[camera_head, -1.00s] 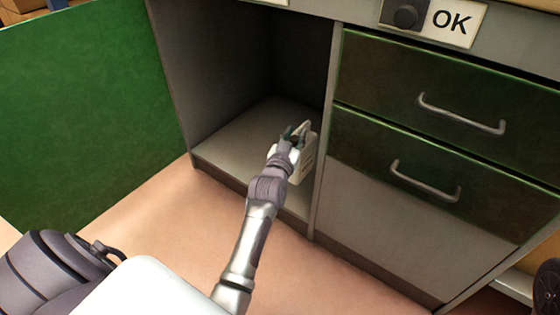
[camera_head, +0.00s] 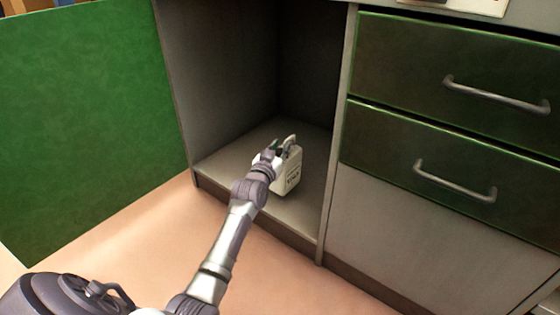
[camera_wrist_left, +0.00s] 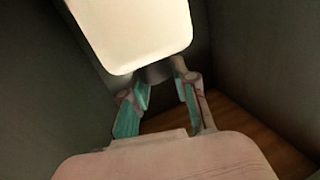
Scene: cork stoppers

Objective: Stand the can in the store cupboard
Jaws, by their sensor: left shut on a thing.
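The can (camera_head: 291,178) is small and off-white, with dark lettering on its front and a handle at its top. It is inside the open store cupboard (camera_head: 222,168), upright or nearly so, just above or on its grey floor; I cannot tell which. My left gripper (camera_head: 278,150) is shut on the can's upper part and partly hides it. In the left wrist view the teal-padded fingers (camera_wrist_left: 160,105) show between two pale shapes; I cannot tell what exactly they grip there. My right gripper is not in view.
The green cupboard door (camera_head: 85,120) stands open at the left. A divider (camera_head: 336,150) bounds the cupboard at the right, beside green drawers with an upper handle (camera_head: 497,97) and lower handle (camera_head: 455,184). The cupboard floor around the can looks clear.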

